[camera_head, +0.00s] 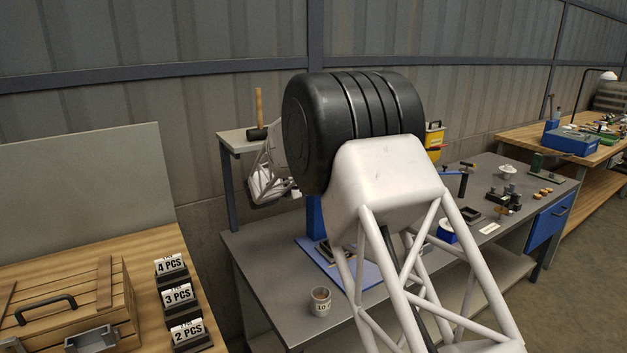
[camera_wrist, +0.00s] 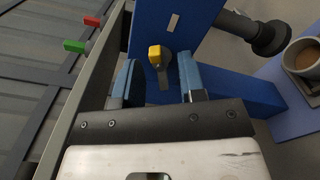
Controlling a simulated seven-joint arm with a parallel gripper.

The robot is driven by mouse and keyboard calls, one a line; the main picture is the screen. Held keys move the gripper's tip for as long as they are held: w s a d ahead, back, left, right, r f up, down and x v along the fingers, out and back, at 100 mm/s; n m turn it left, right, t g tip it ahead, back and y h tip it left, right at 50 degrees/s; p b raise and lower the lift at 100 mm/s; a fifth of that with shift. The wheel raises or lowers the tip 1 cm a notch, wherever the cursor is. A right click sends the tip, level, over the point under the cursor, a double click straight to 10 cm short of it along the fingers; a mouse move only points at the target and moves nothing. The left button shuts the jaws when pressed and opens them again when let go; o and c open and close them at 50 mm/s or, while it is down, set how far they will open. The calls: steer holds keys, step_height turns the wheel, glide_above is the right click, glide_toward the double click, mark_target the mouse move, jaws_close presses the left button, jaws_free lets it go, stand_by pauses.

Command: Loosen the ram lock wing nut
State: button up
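In the wrist view a small yellow-tipped piece with a grey lever-like part (camera_wrist: 165,70), which looks like the ram lock wing nut, sits on the face of a blue press body (camera_wrist: 203,25). My gripper (camera_wrist: 157,75) is open, with one blue-grey finger on each side of the piece. Gaps show on both sides, and I cannot tell whether either finger touches it. In the head view the blue press body (camera_head: 314,216) stands on the grey bench, mostly hidden by my arm. The wing nut is hidden there.
A dark round-ended rod (camera_wrist: 268,38) and a cup with brown contents (camera_wrist: 305,58) are at right in the wrist view. In the head view a labelled cup (camera_head: 320,302) stands near the grey bench's (camera_head: 265,262) front edge. Tools lie at right.

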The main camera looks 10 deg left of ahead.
steer(key=shift+w+d, duration=0.3)
jaws_close()
steer(key=shift+n, duration=0.4)
steer(key=n, duration=0.6)
steer(key=shift+a+r, duration=0.1)
steer(key=shift+r, duration=0.05)
steer(key=n, duration=0.6)
steer(key=shift+w+n, duration=0.1)
steer(key=shift+n, duration=0.2)
stand_by(0.3)
